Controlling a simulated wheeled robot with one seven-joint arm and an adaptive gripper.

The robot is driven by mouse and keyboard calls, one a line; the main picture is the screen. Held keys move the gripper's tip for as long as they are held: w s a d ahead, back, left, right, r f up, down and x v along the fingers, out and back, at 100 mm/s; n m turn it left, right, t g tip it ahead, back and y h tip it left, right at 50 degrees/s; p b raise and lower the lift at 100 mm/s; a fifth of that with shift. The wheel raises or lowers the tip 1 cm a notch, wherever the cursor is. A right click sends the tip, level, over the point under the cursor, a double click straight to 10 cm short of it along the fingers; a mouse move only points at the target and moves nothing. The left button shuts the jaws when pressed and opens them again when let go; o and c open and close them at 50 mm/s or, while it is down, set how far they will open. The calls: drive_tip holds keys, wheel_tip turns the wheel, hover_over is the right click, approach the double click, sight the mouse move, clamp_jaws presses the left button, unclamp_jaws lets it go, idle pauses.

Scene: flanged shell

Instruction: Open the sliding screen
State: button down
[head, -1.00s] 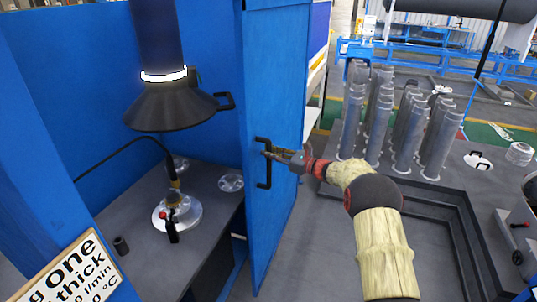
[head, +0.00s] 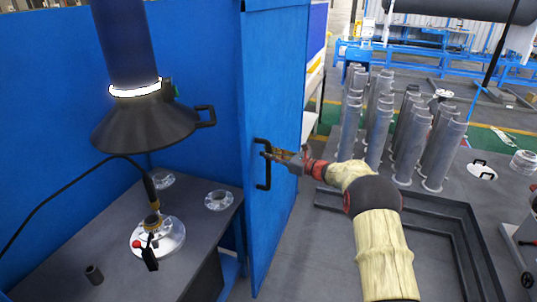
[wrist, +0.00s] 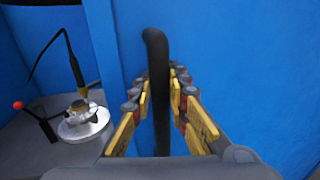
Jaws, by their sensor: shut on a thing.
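The sliding screen (head: 280,90) is a tall blue panel standing at the right side of the blue booth. Its black bar handle (head: 263,180) is upright on the screen's face. My gripper (head: 270,153) reaches in from the right and is shut around the handle's upper part. In the wrist view, the handle (wrist: 156,48) runs between the yellow finger pads, with the blue screen (wrist: 240,60) behind it. To the left of the screen, the booth is open and its inside shows.
Inside the booth, a black hood (head: 145,128) hangs over a grey table (head: 75,235) with a round chrome fixture (head: 158,238) and clear flanged pieces (head: 219,200). Several grey flanged tubes (head: 384,120) stand to the right, beyond my arm.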

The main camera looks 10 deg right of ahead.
drive_tip(key=c, duration=1.7)
unclamp_jaws()
drive_tip(key=v, duration=1.2)
